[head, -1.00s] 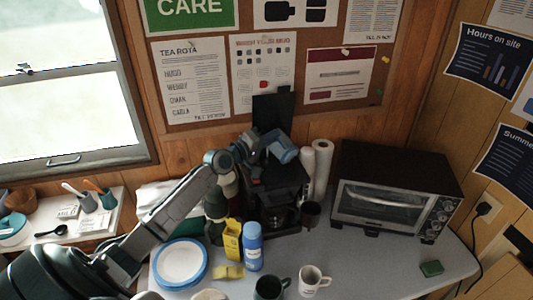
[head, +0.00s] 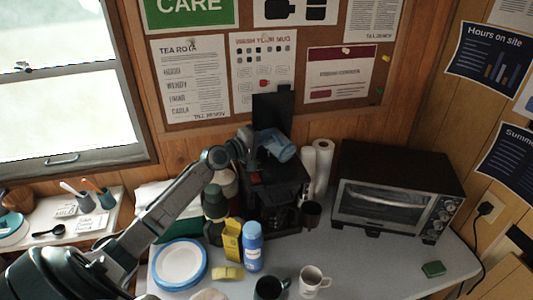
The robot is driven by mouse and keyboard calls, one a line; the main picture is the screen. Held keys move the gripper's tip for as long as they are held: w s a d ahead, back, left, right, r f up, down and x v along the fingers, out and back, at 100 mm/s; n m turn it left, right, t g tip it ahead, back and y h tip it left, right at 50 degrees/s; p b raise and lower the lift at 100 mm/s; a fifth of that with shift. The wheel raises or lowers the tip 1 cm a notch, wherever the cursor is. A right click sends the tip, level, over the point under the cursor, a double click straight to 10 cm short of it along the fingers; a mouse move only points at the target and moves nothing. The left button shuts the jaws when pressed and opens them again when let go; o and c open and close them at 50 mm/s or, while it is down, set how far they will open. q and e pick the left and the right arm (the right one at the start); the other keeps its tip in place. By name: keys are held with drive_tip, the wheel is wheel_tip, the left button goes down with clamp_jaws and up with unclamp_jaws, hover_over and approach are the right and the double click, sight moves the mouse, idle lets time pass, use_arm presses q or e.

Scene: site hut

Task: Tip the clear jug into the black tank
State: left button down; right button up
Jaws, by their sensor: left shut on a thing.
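The clear jug (head: 279,147) shows bluish above the black coffee machine, tilted with its lower right end pointing down to the right. My left gripper (head: 250,145) is shut on it from the left side. The black tank (head: 277,180) is the upper part of the coffee machine, under the jug, with a dark lid (head: 272,108) standing upright behind it. The jug and gripper hide part of the tank's top, and I cannot make out water in the jug. My right gripper is out of view.
A toaster oven (head: 395,190) stands to the right, with white paper rolls (head: 322,165) beside the machine. The table's right front is mostly clear.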

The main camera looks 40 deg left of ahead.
use_arm(q)
drive_tip(key=shift+w+a+r+n, duration=0.15)
drive_tip(key=shift+a+r+n, duration=0.05)
drive_tip(key=shift+a+n, duration=0.35)
drive_tip(key=s+d+f+m+b, duration=0.1)
drive_tip(key=d+f+m+b, duration=0.1)
drive_tip(key=d+m+b, duration=0.2)
drive_tip(key=s+d+f+m+b, duration=0.2)
drive_tip(key=d+m+b, duration=0.3)
drive_tip(key=d+m, duration=0.4)
drive_tip(key=shift+s+f+m+y, duration=0.25)
drive_tip(key=shift+m+y, duration=0.15)
drive_tip(key=shift+m, duration=1.25)
drive_tip(key=shift+d, duration=0.15)
